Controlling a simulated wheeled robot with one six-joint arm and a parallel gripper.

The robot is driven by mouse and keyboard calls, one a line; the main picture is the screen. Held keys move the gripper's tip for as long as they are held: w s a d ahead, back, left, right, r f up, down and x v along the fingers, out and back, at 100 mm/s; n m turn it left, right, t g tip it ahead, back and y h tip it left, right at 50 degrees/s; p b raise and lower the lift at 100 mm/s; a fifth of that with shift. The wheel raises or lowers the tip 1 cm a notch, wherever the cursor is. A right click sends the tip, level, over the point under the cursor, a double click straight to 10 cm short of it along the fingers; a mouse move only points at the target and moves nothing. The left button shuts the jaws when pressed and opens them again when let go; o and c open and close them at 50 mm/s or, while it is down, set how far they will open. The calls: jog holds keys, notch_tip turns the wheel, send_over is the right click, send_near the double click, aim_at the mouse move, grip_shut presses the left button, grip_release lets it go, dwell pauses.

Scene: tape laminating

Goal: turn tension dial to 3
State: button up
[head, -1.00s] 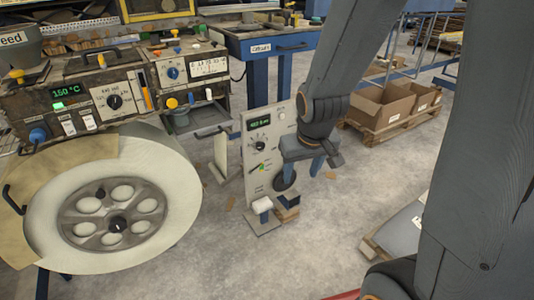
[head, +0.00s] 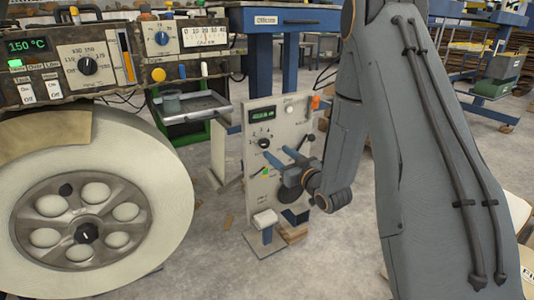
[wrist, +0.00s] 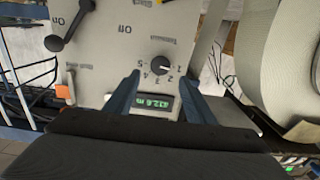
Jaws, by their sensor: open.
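The tension dial is a small black round knob on the pale upright panel (head: 282,125), under a green display (head: 262,114). It shows in the head view as the knob (head: 263,143) and in the wrist view as the dial (wrist: 160,65), with printed numbers around it. Its small white mark appears to point right in the wrist view, toward the low numbers; the exact number is hard to read. My gripper (head: 270,161) is open, its blue fingers pointing at the panel. In the wrist view the fingertips (wrist: 159,79) stand either side of the dial, apart from it.
A large pale roll (head: 150,185) stands left of the panel, and shows at the right in the wrist view. A black lever (wrist: 62,38) and an orange part (wrist: 66,92) are on the panel's left there. A machine with a 150 °C display (head: 28,46) stands behind the roll.

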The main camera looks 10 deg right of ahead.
aim_at(266, 143)
jog(key=b+x, duration=0.1)
jog(key=x, duration=0.6)
jog(key=shift+w+a, duration=0.1)
jog(key=shift+w, duration=0.2)
jog(key=c, duration=1)
